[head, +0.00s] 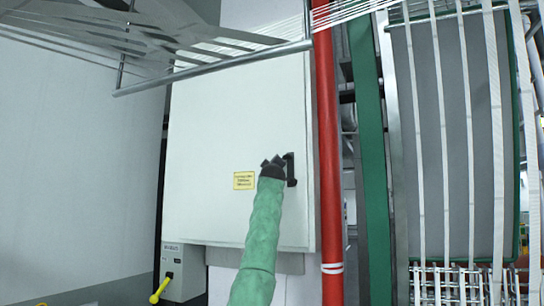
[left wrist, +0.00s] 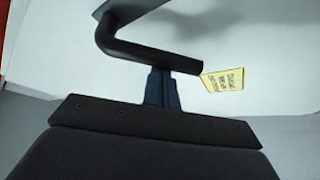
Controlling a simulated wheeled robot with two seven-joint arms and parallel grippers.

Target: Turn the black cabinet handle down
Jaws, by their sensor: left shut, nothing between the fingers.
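The black cabinet handle (head: 291,169) is on the right part of the pale cabinet door (head: 215,125). In the left wrist view the handle (left wrist: 150,53) is a bent black bar, its free arm reaching toward the yellow label. My left gripper (head: 273,162) is at the handle, just left of it in the head view. In the left wrist view its shut, empty fingers (left wrist: 161,87) meet the edge of the handle's bar in the picture; I cannot tell whether they touch it. My right gripper is not in view.
A yellow label (head: 244,180) is on the door left of the handle. A red post (head: 327,150) stands close to the right of the cabinet. A metal bar (head: 215,67) crosses above, in front of the door. White webbing strips (head: 468,130) hang at the right.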

